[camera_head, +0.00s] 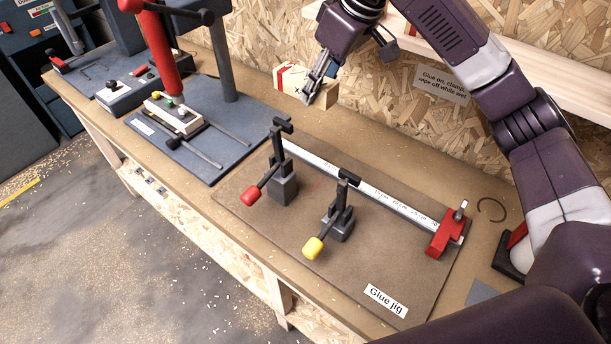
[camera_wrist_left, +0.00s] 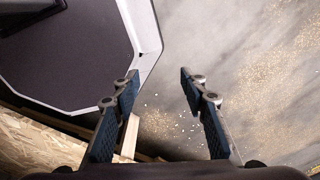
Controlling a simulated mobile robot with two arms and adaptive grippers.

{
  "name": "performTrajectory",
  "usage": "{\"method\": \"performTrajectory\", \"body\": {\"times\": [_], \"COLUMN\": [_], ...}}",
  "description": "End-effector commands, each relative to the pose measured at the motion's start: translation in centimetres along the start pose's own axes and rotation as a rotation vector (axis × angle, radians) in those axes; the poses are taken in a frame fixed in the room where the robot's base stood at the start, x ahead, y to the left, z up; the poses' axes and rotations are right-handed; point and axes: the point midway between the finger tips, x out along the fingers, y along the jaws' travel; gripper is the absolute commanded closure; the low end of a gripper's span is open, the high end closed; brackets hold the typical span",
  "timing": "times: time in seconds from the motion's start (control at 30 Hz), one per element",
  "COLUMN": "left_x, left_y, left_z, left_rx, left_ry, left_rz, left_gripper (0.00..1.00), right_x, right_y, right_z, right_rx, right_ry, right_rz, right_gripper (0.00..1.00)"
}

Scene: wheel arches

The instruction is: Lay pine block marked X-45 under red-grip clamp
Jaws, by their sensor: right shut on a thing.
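The pine block (camera_head: 324,95) is pale wood with a red band and a dark mark with an X on its face. My right gripper (camera_head: 312,92) is shut on it, near the back of the bench, beyond the far edge of the glue jig. The red-grip clamp (camera_head: 283,178) stands at the left of the glue jig board (camera_head: 354,255), upright, with its red handle sticking out toward the front left. The block is up and behind this clamp, apart from it. My left gripper (camera_wrist_left: 161,100) is open and empty over the floor in the left wrist view.
A yellow-grip clamp (camera_head: 338,222) stands right of the red one. A steel rule (camera_head: 361,185) runs along the jig to a red stop (camera_head: 447,235). A press with a red lever (camera_head: 162,50) stands at the left. A sign (camera_head: 442,84) hangs on the chipboard wall.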

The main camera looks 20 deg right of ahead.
Motion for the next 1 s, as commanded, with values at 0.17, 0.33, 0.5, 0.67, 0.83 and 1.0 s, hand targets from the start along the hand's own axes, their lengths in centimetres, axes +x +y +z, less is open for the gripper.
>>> {"method": "performTrajectory", "body": {"times": [0.17,0.33,0.5,0.67,0.83,1.0], "left_x": [1.6,1.2,0.6,0.0,-0.4,-0.6], "left_y": [-0.1,-0.2,-0.2,-0.2,-0.2,-0.2], "left_z": [-0.2,-1.1,-1.3,-1.3,-1.3,-1.1], "left_rx": [0.0,0.0,0.0,0.0,0.0,0.0], "left_ry": [0.004,0.017,0.019,0.019,0.018,0.016], "left_rz": [-0.001,-0.002,-0.002,-0.003,-0.002,-0.002], "left_gripper": [0.6,0.6,0.6,0.6,0.6,0.6], "right_x": [1.9,3.7,7.7,11.7,14.9,16.4], "right_y": [0.0,0.1,0.0,0.0,0.0,0.0], "right_z": [0.8,1.7,3.5,5.0,6.3,6.9], "right_rx": [0.001,0.002,0.001,0.002,0.001,0.001], "right_ry": [0.0,-0.005,-0.007,-0.005,-0.003,-0.001], "right_rz": [0.0,-0.001,-0.001,-0.002,0.0,0.0], "right_gripper": [0.95,0.95,0.95,0.95,0.95,0.95]}}
